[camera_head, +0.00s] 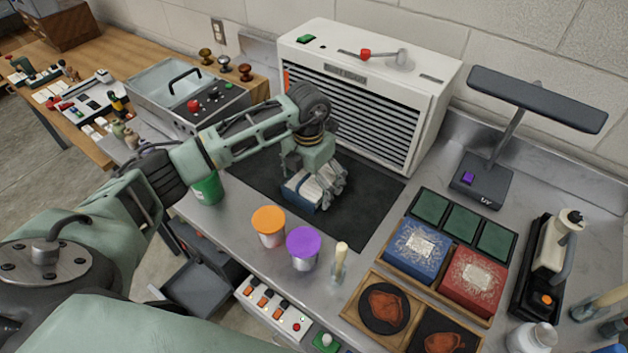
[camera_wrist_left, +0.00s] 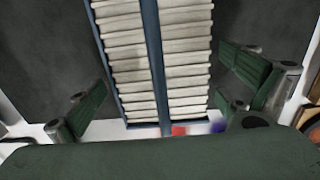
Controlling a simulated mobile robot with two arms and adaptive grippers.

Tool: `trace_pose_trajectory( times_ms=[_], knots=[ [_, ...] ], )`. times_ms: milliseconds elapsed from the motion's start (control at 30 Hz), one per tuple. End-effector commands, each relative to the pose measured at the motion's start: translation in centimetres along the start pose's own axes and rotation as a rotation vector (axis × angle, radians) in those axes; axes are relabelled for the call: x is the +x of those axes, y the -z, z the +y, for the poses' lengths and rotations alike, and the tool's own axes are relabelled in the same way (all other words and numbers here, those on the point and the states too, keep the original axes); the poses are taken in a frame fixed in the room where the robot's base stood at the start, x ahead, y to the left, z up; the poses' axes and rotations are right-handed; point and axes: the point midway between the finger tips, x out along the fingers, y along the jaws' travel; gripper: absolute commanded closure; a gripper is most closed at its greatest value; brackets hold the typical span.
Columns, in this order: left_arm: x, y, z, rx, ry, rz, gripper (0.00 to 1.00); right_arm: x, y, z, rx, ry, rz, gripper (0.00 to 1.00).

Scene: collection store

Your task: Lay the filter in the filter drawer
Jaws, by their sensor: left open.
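The filter (camera_head: 301,190), white pleats in a blue frame, is at the dark mat (camera_head: 362,218) in front of the white louvred unit. My left gripper (camera_head: 318,186) is over it, pointing down, and hides part of it. In the left wrist view the filter (camera_wrist_left: 128,55) runs between the spread fingers (camera_wrist_left: 168,95), with gaps on both sides. Below the counter front, a dark grey open drawer or tray (camera_head: 200,287) shows, partly behind my arm; I cannot tell if it is the filter drawer. My right gripper is out of view.
The white louvred unit (camera_head: 425,100) stands behind the mat. A green cup (camera_head: 207,190), orange-lidded jar (camera_head: 269,226) and purple-lidded jar (camera_head: 303,247) stand near the front edge. Trays of blue and red blocks (camera_head: 470,283) lie to the right. The mat's right part is clear.

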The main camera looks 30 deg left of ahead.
Motion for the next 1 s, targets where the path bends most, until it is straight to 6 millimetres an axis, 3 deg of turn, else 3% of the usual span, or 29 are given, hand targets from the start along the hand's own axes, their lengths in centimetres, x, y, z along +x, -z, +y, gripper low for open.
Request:
trace_pose_trajectory(
  times_ms=[700, 1000],
  knots=[
    [-0.11, -0.03, 0.01, 0.000, 0.000, -0.001, 0.60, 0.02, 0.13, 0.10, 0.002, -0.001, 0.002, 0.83],
    [-0.70, -0.11, 0.05, 0.000, 0.000, -0.003, 0.60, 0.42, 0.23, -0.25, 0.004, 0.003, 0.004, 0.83]
  ],
)
